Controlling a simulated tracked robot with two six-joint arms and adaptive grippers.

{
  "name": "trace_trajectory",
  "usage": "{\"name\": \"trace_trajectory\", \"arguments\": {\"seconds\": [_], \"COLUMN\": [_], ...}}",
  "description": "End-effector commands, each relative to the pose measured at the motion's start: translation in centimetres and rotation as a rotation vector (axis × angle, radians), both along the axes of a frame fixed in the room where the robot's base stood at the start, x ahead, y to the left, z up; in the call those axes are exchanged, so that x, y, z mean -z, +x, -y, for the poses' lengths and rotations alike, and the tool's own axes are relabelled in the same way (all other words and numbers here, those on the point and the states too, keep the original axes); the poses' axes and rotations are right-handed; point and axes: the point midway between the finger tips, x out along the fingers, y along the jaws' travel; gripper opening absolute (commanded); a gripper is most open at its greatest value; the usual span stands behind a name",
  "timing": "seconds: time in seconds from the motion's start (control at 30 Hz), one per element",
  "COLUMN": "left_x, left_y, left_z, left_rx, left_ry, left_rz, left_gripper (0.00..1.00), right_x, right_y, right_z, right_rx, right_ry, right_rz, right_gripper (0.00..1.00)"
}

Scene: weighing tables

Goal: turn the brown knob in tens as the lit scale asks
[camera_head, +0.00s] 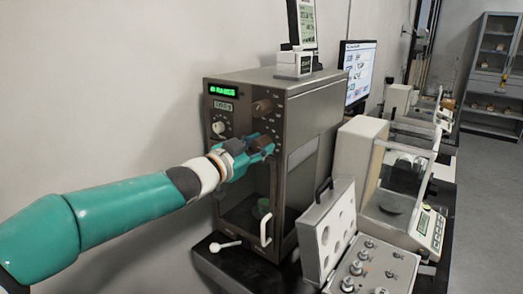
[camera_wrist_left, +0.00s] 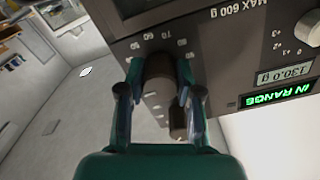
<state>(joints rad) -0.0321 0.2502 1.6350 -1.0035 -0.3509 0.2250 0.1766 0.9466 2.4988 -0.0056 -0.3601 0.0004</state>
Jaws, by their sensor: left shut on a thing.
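The lit scale is a tall brown-grey cabinet (camera_head: 312,105) with a glass-fronted chamber. Its green display (camera_head: 223,91) reads IN RANGE in the left wrist view (camera_wrist_left: 278,95), upside down there. The small readout beside it (camera_wrist_left: 284,75) appears to read 130.0 g. My left gripper (camera_head: 264,148) is at the scale's front; its fingers are shut on a brown knob (camera_wrist_left: 160,68) ringed by numbers such as 50, 60 and 70. In the head view the gripper hides this knob. Another brown knob (camera_head: 262,106) sits above it, free of the gripper. My right gripper is not in view.
A pale knob (camera_head: 218,127) is left of the brown ones. A white handle (camera_head: 265,230) sticks out below the gripper. An open weight case (camera_head: 312,245) and a balance (camera_head: 360,140) stand to the right. A monitor (camera_head: 358,62) is behind. Open floor lies at far right.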

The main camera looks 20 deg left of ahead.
Motion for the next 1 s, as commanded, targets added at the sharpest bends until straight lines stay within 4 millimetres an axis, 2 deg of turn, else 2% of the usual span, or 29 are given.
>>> {"name": "trace_trajectory", "arguments": {"seconds": [0.2,0.6,0.63,0.77,1.0], "left_x": [0.34,0.41,0.42,0.34,0.18], "left_y": [-0.01,0.02,0.02,0.03,0.04], "left_z": [0.21,0.29,0.30,0.29,0.22], "left_rx": [0.003,0.004,0.005,0.005,0.004], "left_ry": [0.057,0.064,0.064,0.064,0.061], "left_rz": [0.014,0.014,0.014,0.015,0.018], "left_gripper": [0.00,0.00,0.38,0.59,0.60], "right_x": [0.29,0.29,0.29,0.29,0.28], "right_y": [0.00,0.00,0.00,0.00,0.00], "right_z": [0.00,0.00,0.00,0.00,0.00], "right_rx": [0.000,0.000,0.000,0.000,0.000], "right_ry": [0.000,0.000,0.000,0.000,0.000], "right_rz": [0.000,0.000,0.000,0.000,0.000], "right_gripper": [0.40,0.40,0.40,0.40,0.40]}}
